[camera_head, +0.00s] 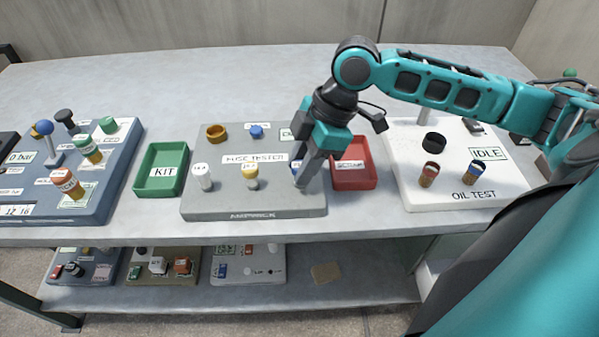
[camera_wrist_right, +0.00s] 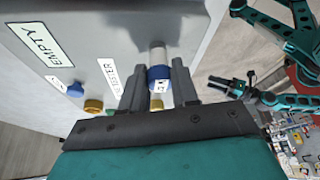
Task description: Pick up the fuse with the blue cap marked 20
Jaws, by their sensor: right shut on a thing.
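The blue-capped fuse (camera_wrist_right: 158,72) has a white body and a small label on its cap, too small to read surely. It stands at the right end of the fuse row on the grey fuse tester (camera_head: 235,208). My right gripper (camera_head: 303,182) reaches down from above and is shut on the fuse, one finger on each side of the cap in the wrist view. In the head view the fingers hide most of this fuse. A teal arm with a dark gripper (camera_wrist_right: 222,86), apparently my left, shows small in the wrist view; its jaw state is unclear.
A white-capped fuse (camera_head: 203,176) and a yellow-capped fuse (camera_head: 251,176) stand to the left on the tester. A green KIT tray (camera_head: 163,171) is left of it and a red tray (camera_head: 352,178) is close on the right. The white oil test panel (camera_head: 455,170) lies further right.

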